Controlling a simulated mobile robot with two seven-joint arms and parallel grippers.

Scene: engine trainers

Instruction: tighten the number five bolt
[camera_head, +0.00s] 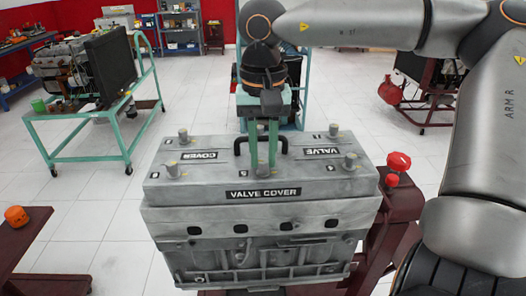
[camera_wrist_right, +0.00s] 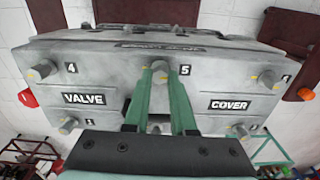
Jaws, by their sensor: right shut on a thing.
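The grey valve cover (camera_head: 290,190) tops the engine block in the head view. In the wrist view, the number five bolt (camera_wrist_right: 158,66) stands at the middle of the cover, beside the painted 5. My right gripper (camera_head: 263,163) points down over the cover's middle; its green fingers (camera_wrist_right: 159,78) are closed around that bolt in the wrist view. The number four bolt (camera_wrist_right: 43,70) and several other bolts stand upright around the cover, apart from the fingers. My left gripper does not show.
A black handle (camera_head: 240,145) rises from the cover beside my fingers. A red knob (camera_head: 398,161) stands at the engine's right on a dark red stand (camera_head: 390,225). A green trolley (camera_head: 90,155) stands back left. White floor is open around the engine.

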